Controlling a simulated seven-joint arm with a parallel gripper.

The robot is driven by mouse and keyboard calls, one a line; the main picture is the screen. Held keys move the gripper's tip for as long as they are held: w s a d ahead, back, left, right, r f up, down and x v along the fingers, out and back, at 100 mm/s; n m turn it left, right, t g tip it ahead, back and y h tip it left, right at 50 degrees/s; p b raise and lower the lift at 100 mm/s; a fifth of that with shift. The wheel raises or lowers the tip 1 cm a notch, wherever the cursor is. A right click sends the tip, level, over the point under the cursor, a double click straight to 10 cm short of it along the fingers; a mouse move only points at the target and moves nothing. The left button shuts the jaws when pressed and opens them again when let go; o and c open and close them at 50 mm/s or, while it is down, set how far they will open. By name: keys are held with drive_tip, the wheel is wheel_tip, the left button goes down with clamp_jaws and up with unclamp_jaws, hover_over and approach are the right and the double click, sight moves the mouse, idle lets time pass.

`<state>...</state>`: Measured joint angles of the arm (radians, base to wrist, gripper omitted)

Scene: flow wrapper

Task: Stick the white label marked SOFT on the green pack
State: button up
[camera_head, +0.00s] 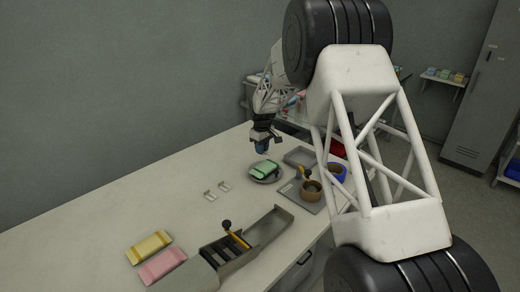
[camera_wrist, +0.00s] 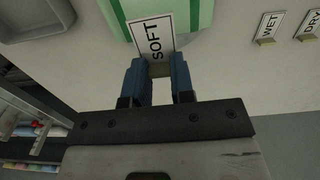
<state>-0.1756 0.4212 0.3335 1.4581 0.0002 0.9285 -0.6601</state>
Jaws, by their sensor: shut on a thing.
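My gripper (camera_head: 263,148) hangs just above and behind the green pack (camera_head: 265,168), which lies on a round grey dish (camera_head: 279,178). In the wrist view my gripper (camera_wrist: 158,75) is shut on the white label marked SOFT (camera_wrist: 155,38), holding it by its lower end between the blue fingers. The label's upper part overlaps the green and pale pack (camera_wrist: 205,14) in that view. I cannot tell whether the label touches the pack. Most of the pack is out of the wrist frame.
Labels marked WET (camera_wrist: 268,26) and DRY (camera_wrist: 309,24) stand apart on the table. A yellow pack (camera_head: 149,246) and a pink pack (camera_head: 162,265) lie front left, near the grey machine (camera_head: 225,249). A brown roll (camera_head: 311,191) and an empty tray (camera_head: 300,157) lie right of the dish.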

sight(262, 164)
drive_tip(key=shift+f, duration=0.25)
drive_tip(key=shift+f, duration=1.75)
drive_tip(key=shift+f, duration=1.1)
clamp_jaws()
idle(1.8)
drive_tip(key=shift+o, duration=2.4)
unclamp_jaws()
drive_tip(key=shift+o, duration=0.3)
drive_tip(key=o, duration=0.4)
drive_tip(key=shift+r, duration=0.1)
